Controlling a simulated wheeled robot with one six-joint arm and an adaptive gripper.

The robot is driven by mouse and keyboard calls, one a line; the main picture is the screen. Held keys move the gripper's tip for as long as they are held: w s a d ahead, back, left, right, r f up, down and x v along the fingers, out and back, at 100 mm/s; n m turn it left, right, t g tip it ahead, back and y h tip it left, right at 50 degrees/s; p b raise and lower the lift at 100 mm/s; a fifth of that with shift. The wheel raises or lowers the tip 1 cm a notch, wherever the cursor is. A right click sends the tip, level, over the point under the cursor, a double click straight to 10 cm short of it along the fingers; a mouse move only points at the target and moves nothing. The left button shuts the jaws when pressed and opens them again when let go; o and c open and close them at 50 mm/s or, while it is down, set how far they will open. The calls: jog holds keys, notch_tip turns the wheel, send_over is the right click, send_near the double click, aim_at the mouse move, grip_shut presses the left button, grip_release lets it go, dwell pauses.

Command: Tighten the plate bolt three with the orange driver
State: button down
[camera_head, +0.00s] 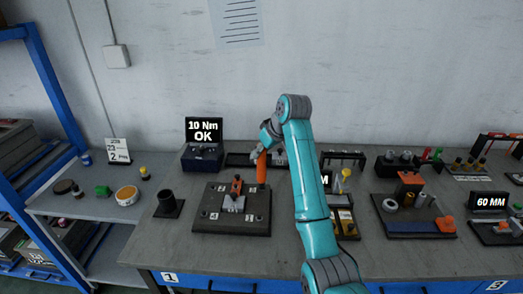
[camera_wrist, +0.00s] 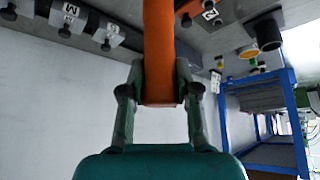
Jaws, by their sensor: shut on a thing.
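The orange driver (camera_head: 262,168) hangs about upright near the back right corner of the dark bolt plate (camera_head: 205,228). My gripper (camera_head: 263,150) is shut on the driver's handle. In the wrist view the handle (camera_wrist: 159,45) fills the space between the two fingers (camera_wrist: 160,92). Bolt three is too small to make out.
A display (camera_head: 203,130) behind the plate reads "10 Nm OK". A black cup (camera_head: 168,204) stands left of the plate. My arm covers part of a station with a yellow piece (camera_head: 346,174) on the right. More fixtures (camera_head: 408,215) stand farther right.

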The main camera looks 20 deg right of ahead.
jog(key=shift+f, duration=0.85)
dwell(1.6)
